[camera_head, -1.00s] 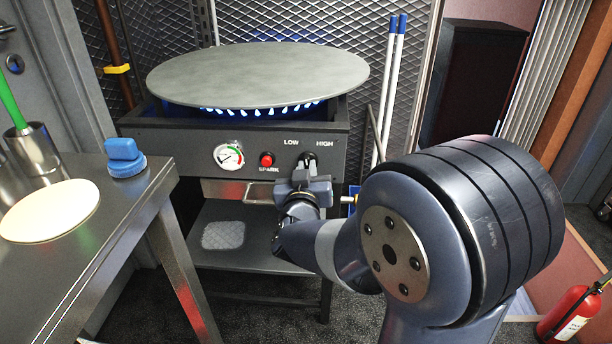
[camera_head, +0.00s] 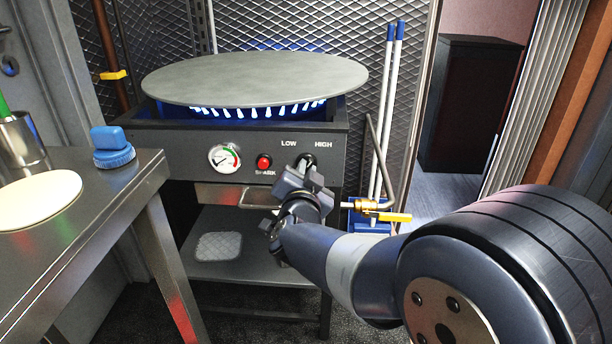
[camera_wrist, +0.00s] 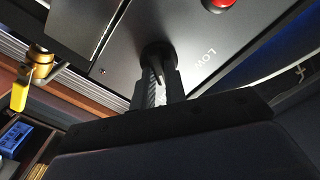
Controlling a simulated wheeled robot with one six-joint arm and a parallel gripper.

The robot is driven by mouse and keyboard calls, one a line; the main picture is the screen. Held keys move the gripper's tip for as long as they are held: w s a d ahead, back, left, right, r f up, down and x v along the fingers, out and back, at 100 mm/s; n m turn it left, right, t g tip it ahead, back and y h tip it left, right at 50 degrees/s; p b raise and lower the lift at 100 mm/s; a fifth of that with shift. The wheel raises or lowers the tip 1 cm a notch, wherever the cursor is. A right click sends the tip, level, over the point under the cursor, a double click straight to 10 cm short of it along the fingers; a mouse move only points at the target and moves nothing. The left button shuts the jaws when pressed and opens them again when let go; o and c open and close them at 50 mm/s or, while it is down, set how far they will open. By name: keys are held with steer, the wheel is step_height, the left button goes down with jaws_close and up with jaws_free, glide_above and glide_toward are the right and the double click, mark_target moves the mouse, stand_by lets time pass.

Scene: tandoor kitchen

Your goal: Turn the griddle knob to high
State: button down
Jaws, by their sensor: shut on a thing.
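The griddle's black knob (camera_head: 306,159) sits on the dark front panel (camera_head: 180,150), below and between the LOW and HIGH labels. The round grey griddle plate (camera_head: 255,80) lies above a ring of burning blue-white flames (camera_head: 258,112).
A red SPARK button (camera_head: 264,162) and a gauge (camera_head: 224,158) are left of the knob. A brass valve with a yellow handle (camera_head: 393,216) is close to my arm's right. A steel table (camera_head: 125,190) with a blue-capped item (camera_head: 113,150) stands at left.

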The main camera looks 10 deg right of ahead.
stand_by(0.4)
steer(key=c, duration=1.4)
jaws_free()
steer(key=shift+c, duration=0.2)
steer(key=p+v, duration=0.3)
steer(key=v, duration=0.7)
steer(key=shift+s+a, duration=0.15)
steer(key=shift+s, duration=0.25)
steer(key=shift+w, duration=0.1)
